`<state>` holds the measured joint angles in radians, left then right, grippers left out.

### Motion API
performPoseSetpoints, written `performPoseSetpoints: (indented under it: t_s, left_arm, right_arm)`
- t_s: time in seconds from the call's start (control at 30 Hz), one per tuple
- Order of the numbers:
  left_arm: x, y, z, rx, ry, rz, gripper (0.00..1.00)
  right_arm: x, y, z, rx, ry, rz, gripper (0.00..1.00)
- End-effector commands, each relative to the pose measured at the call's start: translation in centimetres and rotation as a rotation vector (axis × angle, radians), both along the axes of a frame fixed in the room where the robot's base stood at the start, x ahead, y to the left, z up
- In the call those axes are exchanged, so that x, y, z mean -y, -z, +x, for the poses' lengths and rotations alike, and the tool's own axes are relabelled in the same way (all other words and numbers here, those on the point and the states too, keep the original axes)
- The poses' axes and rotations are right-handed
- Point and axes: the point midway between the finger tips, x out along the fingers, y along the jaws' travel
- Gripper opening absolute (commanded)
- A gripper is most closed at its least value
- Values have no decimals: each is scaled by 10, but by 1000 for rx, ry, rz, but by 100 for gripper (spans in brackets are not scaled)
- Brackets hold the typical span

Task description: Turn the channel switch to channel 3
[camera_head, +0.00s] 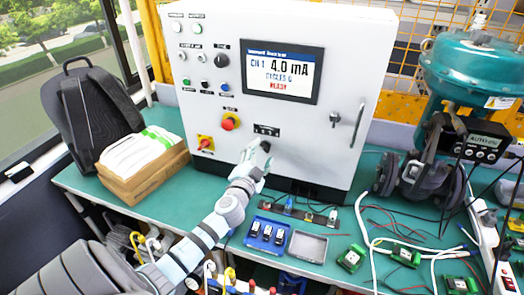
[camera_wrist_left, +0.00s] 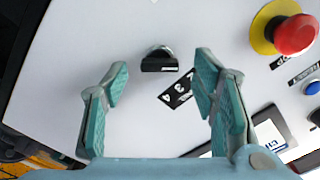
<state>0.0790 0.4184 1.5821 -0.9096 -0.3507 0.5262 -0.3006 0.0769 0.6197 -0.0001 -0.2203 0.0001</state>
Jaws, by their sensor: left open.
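The channel switch (camera_head: 266,147) is a small black knob low on the front of the white control cabinet, under a black label plate (camera_head: 266,131). In the left wrist view the knob (camera_wrist_left: 160,62) shows between my fingertips and a little beyond them, with the label (camera_wrist_left: 178,87) beside it. My left gripper (camera_head: 254,160) is open in front of the knob, with one finger on either side in the wrist view and no contact visible. The cabinet display (camera_head: 280,72) reads CH 1, 4.0 mA, CYCLES 0, READY. My right gripper is out of view.
A red emergency stop (camera_head: 228,123) on yellow is left of the switch, and a red-yellow rotary switch (camera_head: 205,143) is lower left. A cabinet handle (camera_head: 357,126) is to the right. A blue tray (camera_head: 267,234) and circuit boards lie on the green bench (camera_head: 330,262). A cardboard box (camera_head: 146,171) stands left.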

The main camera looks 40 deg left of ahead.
Motion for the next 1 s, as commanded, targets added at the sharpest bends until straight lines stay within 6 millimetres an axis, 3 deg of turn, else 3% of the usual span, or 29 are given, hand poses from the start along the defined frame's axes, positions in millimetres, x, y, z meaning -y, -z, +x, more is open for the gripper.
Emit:
performPoseSetpoints:
  t_s: [0.13, 0.4, 0.7, 1.0]
  left_arm:
    - [-5, 1, 14, 0, -1, -1, 53]
    - [-5, 1, 16, -1, 0, -1, 52]
    - [-5, 1, 16, -1, 0, -1, 5]
    - [-5, 1, 16, -12, -1, 27, 5]
  right_arm:
    - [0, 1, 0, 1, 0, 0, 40]
    - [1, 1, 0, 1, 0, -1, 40]
    - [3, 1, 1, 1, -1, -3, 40]
    - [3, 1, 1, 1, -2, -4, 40]
